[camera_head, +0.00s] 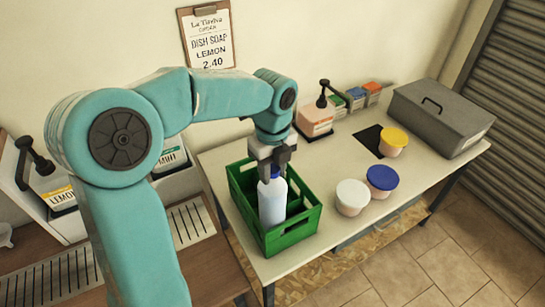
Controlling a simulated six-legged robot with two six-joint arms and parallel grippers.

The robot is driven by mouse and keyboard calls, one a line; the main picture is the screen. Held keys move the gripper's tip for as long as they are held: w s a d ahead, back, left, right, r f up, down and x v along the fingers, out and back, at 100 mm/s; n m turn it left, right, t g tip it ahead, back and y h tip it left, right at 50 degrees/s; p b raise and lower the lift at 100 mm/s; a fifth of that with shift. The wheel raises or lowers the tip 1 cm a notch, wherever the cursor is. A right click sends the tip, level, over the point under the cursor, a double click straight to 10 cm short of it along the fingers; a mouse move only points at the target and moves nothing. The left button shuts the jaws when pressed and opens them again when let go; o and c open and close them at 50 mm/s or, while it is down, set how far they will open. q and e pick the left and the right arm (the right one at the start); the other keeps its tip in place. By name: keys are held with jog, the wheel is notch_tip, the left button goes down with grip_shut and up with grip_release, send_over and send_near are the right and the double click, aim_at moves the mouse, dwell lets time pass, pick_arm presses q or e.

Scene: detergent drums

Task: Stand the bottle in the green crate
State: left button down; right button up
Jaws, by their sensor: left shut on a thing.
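The bottle (272,203) is pale and translucent with a blue top. It is upright inside the green crate (291,234), between its walls. I cannot tell whether its base touches the crate floor. My left gripper (269,168) is above the crate, shut on the bottle at its top. The gripper fingers hide part of the bottle's neck. The crate stands at the left end of the white table. My right gripper is not in view.
Tubs with white (352,195), blue (382,179) and yellow (394,139) lids stand right of the crate. A grey box (440,115) is at the table's far right. A pump container (315,120) stands behind. Dispenser drums are at the left. The table's front right is clear.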

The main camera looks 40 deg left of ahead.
pick_arm(q)
jog(key=shift+w+f, duration=0.1)
jog(key=shift+f, duration=0.55)
jog(key=shift+r, duration=0.1)
jog(key=shift+f, duration=0.2)
jog(key=c, duration=0.8)
grip_release()
jog(key=shift+d, duration=0.1)
jog(key=shift+s, duration=0.2)
jog(key=shift+r, duration=0.1)
